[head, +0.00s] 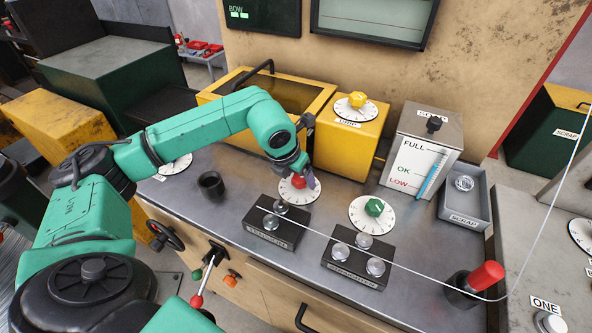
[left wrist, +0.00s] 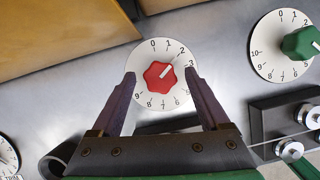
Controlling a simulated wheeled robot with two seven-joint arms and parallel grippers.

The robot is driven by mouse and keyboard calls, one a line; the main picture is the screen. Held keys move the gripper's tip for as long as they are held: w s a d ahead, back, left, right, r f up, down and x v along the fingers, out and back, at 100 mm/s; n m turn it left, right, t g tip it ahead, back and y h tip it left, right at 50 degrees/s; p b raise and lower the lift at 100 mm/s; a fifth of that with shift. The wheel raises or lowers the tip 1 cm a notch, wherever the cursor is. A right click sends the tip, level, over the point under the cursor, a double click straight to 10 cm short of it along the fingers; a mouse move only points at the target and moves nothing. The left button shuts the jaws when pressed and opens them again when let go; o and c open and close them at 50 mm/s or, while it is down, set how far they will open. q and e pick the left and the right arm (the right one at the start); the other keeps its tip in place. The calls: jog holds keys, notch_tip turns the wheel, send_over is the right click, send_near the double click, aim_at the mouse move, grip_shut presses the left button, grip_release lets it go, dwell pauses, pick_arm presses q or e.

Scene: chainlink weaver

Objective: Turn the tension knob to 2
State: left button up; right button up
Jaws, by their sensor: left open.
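The red knob (head: 298,181) sits on a white numbered dial, just behind the black block labelled TENSION (head: 270,237). My left gripper (head: 303,178) is over this dial. In the left wrist view its open fingers (left wrist: 159,75) stand on either side of the knob, with visible gaps to it. My right gripper is not in view.
A green knob (head: 374,207) on a second dial stands to the right, behind another roller block (head: 357,258). A dark cup (head: 211,185) is to the left. A yellow box (head: 349,135) stands behind. A thin wire crosses the bench front.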

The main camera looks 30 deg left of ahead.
pick_arm(q)
jog(key=b+v, duration=0.1)
jog(key=v, duration=1.3)
jog(key=shift+b, duration=0.4)
jog(key=shift+s+r, duration=0.15)
